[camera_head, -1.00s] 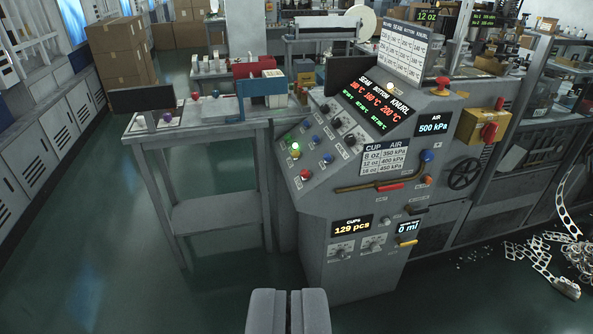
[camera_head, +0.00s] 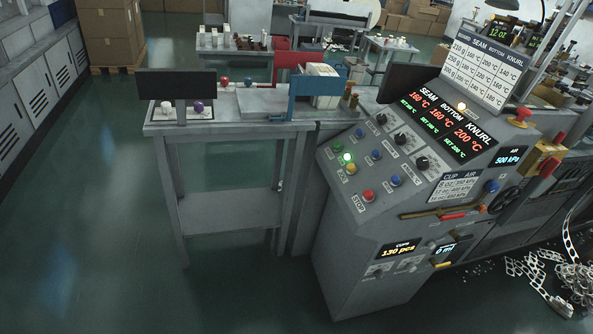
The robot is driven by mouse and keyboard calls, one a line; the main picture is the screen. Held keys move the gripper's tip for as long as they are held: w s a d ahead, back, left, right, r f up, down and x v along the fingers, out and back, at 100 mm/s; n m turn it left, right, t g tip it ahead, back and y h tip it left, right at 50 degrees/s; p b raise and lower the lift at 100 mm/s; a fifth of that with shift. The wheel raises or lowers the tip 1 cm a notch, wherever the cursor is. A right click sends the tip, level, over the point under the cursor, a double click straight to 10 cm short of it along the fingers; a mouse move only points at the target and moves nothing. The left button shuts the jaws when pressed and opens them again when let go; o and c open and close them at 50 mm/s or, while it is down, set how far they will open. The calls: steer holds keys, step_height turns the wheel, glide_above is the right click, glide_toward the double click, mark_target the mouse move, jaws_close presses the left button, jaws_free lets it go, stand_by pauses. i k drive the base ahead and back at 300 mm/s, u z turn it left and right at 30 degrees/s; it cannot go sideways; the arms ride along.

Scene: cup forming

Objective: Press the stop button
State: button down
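The red stop button (camera_head: 368,195) sits on the sloped face of the grey control console (camera_head: 345,240), with a "STOP" label at its lower left. A larger red mushroom button (camera_head: 520,117) stands at the console's upper right. My gripper is not in the picture now, so its fingers and their distance from the button cannot be seen.
A grey side table (camera_head: 230,128) with a dark screen (camera_head: 176,84) and small coloured knobs stands left of the console. Several cardboard boxes (camera_head: 105,30) are at the back left. The green floor at left and front is clear.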

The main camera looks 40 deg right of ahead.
mark_target(368, 194)
steer(key=z, duration=0.15)
steer(key=i, duration=1.3)
steer(key=z, duration=0.75)
